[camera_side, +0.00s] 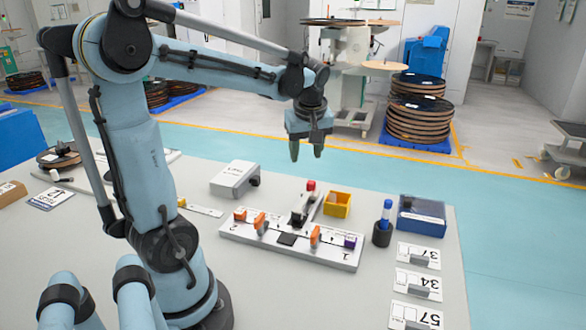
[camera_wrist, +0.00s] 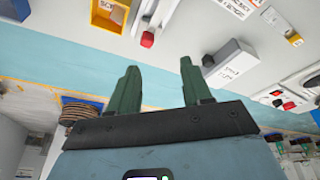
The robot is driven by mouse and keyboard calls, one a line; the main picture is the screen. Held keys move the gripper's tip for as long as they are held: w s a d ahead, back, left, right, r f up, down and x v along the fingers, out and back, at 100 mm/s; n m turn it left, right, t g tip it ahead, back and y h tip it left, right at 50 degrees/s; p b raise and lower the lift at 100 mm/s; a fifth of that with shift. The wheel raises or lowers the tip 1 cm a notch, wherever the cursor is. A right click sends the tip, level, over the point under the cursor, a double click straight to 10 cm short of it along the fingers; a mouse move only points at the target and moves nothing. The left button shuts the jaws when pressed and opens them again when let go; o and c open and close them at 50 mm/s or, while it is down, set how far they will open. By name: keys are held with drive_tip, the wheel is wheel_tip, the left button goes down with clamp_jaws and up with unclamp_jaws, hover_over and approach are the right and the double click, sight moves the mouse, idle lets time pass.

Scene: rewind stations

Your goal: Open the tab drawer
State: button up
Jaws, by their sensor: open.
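A white box (camera_side: 233,179) with a dark knob on its right end sits at the back of the table. It is probably the tab drawer, though its label is too small to read. It looks closed. It also shows in the wrist view (camera_wrist: 230,64), right of the fingers, with its dark knob toward them. My gripper (camera_side: 306,152) is open and empty, high above the table's back edge, to the right of the box and apart from it. Its two green fingers (camera_wrist: 160,68) point down in the side view.
A white splice fixture (camera_side: 290,243) with orange clamps and a red-topped lever lies in front. A yellow bin (camera_side: 337,205), a dark cup with a blue pen (camera_side: 382,234) and a blue box (camera_side: 421,216) stand right of it. Numbered cards (camera_side: 417,284) lie at the right edge.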

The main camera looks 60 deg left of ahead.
sight(256, 177)
drive_tip(key=s+a+f+n+g, duration=0.1)
drive_tip(key=s+a+n+g, duration=0.1)
drive_tip(key=a+n, duration=0.4)
drive_tip(key=s+a+f+n+g, duration=0.2)
drive_tip(key=a+n, duration=0.3)
drive_tip(key=a, duration=0.2)
drive_tip(key=x, duration=1.2)
drive_tip(key=shift+a, duration=0.15)
drive_tip(key=shift+r, duration=0.1)
clamp_jaws()
